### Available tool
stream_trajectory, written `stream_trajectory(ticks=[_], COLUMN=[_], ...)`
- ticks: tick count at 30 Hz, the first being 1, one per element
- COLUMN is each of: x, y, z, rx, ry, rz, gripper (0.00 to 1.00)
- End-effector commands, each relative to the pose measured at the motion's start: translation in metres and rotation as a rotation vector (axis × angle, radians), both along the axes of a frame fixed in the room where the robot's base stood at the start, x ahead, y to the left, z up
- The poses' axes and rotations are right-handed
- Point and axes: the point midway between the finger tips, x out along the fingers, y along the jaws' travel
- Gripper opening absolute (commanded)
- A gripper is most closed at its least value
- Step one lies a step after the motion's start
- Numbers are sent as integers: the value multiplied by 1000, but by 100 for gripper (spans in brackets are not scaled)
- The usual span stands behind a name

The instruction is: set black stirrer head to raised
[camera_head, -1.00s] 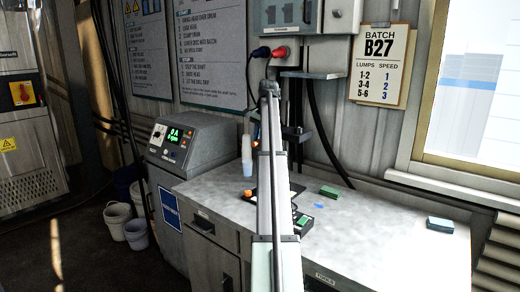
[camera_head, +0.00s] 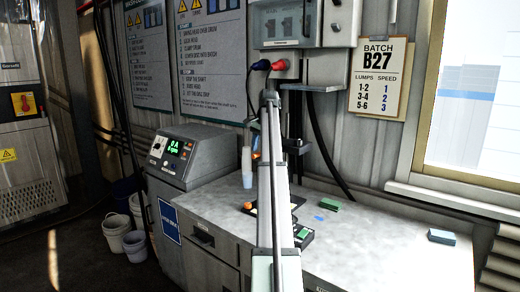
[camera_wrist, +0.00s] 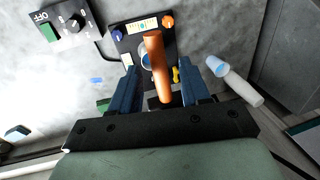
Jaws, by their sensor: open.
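In the wrist view my gripper (camera_wrist: 162,70) is open, its two dark blue fingers well apart. An orange-brown bar (camera_wrist: 156,62) shows between the fingers; I cannot tell whether it is level with them or lower. Below it is a black base plate (camera_wrist: 126,44) with an orange knob, a blue knob and a yellow part. In the head view the plate is mostly hidden behind my arm, with an orange knob (camera_head: 248,206) showing at left. A dark part (camera_head: 297,146) shows right of my arm. I cannot tell whether it is the black stirrer head, and the head's position is unclear.
A control box with a dial (camera_wrist: 68,22) sits beside the plate. Stacked cups (camera_head: 247,168) stand on the bench (camera_head: 375,245).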

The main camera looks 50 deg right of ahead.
Motion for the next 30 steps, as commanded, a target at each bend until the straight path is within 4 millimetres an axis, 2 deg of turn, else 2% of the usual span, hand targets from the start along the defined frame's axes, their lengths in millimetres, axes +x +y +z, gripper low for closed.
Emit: stream_trajectory(ticks=[18,24,30], x=[-20,-24,-26], y=[-1,-1,0], z=[106,125,130], rx=[-1,-1,-1], ry=[-2,-2,-2], rz=[0,0,0], gripper=[46,46,46])
